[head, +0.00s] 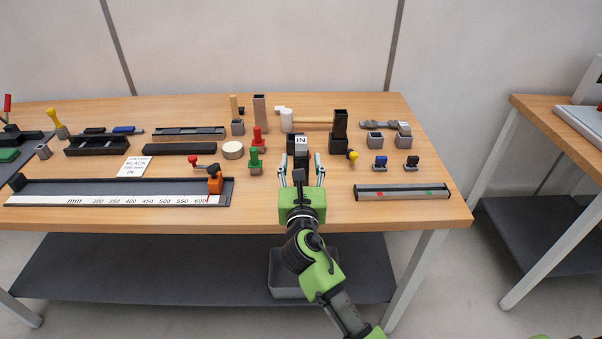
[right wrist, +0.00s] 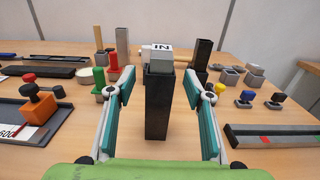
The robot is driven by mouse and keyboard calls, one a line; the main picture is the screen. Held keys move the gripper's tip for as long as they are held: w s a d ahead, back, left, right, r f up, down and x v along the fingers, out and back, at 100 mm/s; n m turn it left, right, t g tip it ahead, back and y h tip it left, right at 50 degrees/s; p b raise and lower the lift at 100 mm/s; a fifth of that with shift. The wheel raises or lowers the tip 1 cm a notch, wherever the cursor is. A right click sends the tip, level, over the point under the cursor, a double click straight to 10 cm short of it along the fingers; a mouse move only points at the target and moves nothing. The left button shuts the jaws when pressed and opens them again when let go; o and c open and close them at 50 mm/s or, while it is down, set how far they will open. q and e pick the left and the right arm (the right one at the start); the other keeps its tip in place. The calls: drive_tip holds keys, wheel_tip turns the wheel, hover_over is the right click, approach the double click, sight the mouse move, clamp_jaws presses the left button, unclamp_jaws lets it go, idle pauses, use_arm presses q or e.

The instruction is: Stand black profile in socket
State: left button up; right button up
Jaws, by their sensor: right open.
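My right gripper (head: 301,171) is open, with one finger on each side of an upright black profile (right wrist: 158,108). Clear gaps show between the profile and both fingers in the right wrist view (right wrist: 161,90). A grey block (right wrist: 161,65) with a white "IN" label (head: 301,141) shows at the profile's top; whether it sits on it or behind it I cannot tell. The profile's foot is mostly hidden in the head view. Another tall black profile (head: 340,122) stands in a wider black base (head: 339,146) further right. My left gripper is not in view.
Red (head: 258,138) and green (head: 255,160) stamps stand close left of the gripper. A grey rail (head: 402,192) lies to the right, near blue (head: 380,161) and yellow (head: 353,157) stamps. A ruler tray (head: 118,200) lies front left. Grey sockets (head: 375,141) stand back right.

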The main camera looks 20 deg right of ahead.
drive_tip(key=shift+w+d, duration=0.2)
drive_tip(key=shift+w, duration=0.45)
clamp_jaws()
drive_tip(key=shift+r, duration=0.1)
